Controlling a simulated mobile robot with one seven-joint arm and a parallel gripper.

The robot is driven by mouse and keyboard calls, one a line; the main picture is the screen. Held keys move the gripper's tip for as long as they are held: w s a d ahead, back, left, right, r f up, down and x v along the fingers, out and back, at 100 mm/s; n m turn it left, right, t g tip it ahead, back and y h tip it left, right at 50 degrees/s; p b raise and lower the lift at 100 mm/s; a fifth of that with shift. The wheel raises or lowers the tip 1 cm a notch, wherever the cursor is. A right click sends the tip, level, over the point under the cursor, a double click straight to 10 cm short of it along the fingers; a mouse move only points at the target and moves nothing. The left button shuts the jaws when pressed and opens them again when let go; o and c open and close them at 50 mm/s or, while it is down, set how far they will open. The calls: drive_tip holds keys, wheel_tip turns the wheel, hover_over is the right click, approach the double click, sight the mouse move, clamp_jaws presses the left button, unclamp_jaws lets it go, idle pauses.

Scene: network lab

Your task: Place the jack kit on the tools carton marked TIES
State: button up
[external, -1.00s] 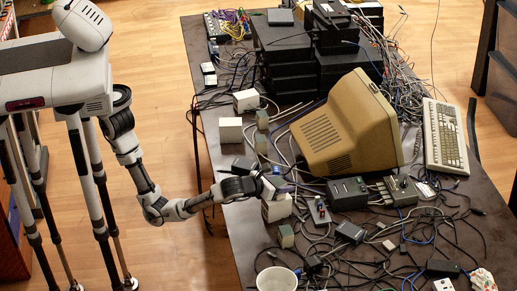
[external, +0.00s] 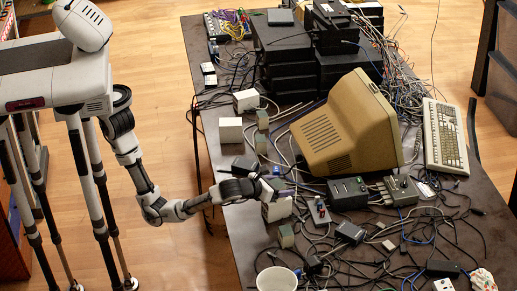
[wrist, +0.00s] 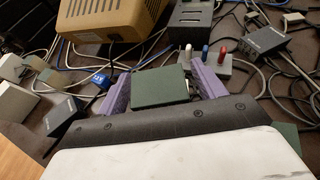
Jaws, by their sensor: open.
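My gripper (wrist: 160,90) is open, with its two purple fingers on either side of a dark green box. The green box (wrist: 160,86) lies flat between them, and its top carries no readable label; it may be the jack kit. In the external view my gripper (external: 280,187) is over the left part of the table, right above a white carton (external: 277,211). This carton may be the one marked TIES, but no lettering is legible. What the green box rests on is hidden in the wrist view.
A beige monitor (external: 335,125) stands beyond my gripper. A dark switch box (external: 347,193), a small green box (external: 286,237), a white cup (external: 277,279) and many loose cables crowd the table (external: 232,222). Other small cartons, including a white one (external: 230,130), stand along the left edge.

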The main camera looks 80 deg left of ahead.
drive_tip(key=b+v, duration=0.1)
drive_tip(key=v, duration=1)
drive_tip(key=shift+s, duration=0.15)
drive_tip(key=shift+r, duration=0.1)
